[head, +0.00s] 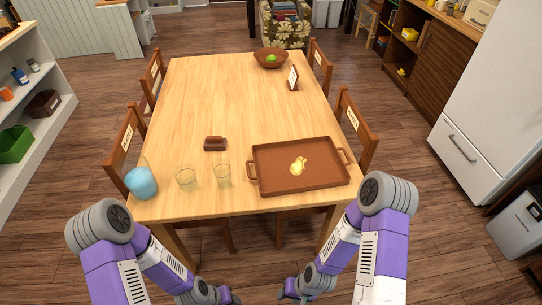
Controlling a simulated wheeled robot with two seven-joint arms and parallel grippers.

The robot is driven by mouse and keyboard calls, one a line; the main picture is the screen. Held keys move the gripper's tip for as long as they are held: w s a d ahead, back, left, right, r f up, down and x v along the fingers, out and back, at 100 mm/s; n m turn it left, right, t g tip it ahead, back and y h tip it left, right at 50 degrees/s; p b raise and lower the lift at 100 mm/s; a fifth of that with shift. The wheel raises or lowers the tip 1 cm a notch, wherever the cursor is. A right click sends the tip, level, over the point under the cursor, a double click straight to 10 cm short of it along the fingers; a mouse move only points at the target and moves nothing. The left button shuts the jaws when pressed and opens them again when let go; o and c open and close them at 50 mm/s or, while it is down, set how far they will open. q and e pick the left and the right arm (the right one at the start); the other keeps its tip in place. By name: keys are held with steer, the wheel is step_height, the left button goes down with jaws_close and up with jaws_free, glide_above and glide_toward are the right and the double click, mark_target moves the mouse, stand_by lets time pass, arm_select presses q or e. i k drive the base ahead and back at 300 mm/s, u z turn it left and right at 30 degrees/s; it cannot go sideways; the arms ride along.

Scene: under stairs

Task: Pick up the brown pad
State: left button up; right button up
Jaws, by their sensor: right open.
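A small dark brown block-like object (215,143), likely the brown pad, lies on the wooden table (190,100), left of its middle. Nothing touches it. My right gripper (292,293) is low at the bottom of the head view, below the table's front edge, open and far from the pad. My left gripper (236,298) is also at the bottom edge, mostly cut off, and its jaws cannot be made out.
Two clear glasses (186,178) (222,173) and a blue round vessel (142,182) stand near the front left. A brown tray (265,183) holds a yellow item. A bowl (271,60) and a small stand (293,78) are farther back. Chairs surround the table; its middle is clear.

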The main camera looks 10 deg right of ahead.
mark_target(211, 143)
steer(key=u, duration=2.15)
steer(key=i, duration=1.2)
steer(key=z, duration=2.75)
